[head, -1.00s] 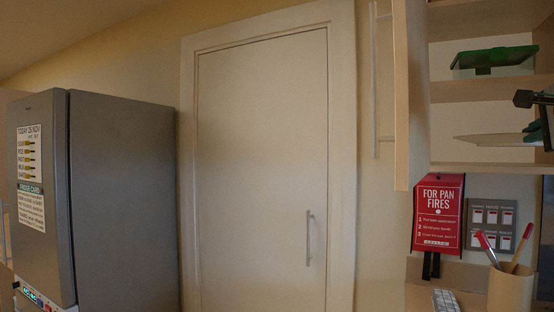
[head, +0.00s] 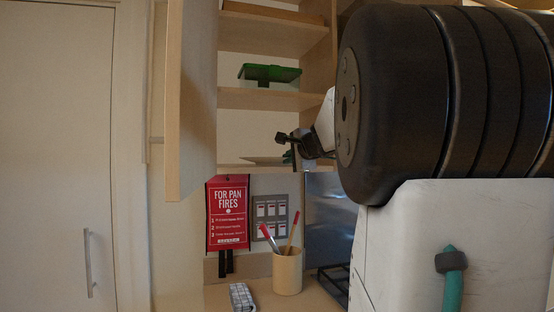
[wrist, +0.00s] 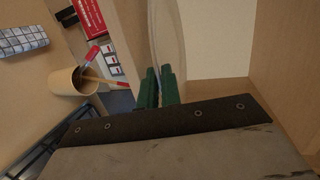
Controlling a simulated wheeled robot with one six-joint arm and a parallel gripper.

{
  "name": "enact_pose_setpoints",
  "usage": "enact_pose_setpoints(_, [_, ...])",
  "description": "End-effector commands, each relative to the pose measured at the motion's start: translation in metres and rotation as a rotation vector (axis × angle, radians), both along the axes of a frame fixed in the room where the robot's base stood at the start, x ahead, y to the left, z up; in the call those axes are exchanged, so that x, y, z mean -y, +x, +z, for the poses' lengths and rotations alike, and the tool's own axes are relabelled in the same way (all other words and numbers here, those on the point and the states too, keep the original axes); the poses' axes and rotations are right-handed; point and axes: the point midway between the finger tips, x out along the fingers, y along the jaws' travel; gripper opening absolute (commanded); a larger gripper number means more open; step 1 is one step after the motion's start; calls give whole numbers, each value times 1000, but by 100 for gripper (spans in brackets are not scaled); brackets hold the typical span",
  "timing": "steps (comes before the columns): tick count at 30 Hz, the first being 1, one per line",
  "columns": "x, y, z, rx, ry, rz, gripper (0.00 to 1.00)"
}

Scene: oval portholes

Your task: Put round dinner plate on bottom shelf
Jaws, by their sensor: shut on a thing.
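The round dinner plate (head: 264,160) is pale and lies nearly level inside the open cupboard in the head view, just above the front edge of the bottom shelf (head: 235,169). I cannot tell whether it touches the shelf. My gripper (head: 290,155) is at the plate's right side, with green fingertips shut on its rim. In the wrist view the plate (wrist: 165,38) shows nearly edge-on between the green fingertips (wrist: 157,87). Part of the right side of the bottom shelf is hidden by my gripper and arm.
A green item (head: 270,73) stands on the shelf above. The cupboard door (head: 190,110) stands open at left. Below are a red fire blanket pack (head: 228,215), wall switches (head: 272,212), and a utensil cup (head: 287,272) on the counter. My arm fills the right side.

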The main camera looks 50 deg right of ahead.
Motion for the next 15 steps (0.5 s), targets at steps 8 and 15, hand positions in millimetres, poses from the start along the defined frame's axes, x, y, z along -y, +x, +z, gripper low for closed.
enact_pose_setpoints(8, [0,-1,0,3,-2,-2,0])
enact_pose_setpoints(15, [0,0,-2,1,-1,-1,15])
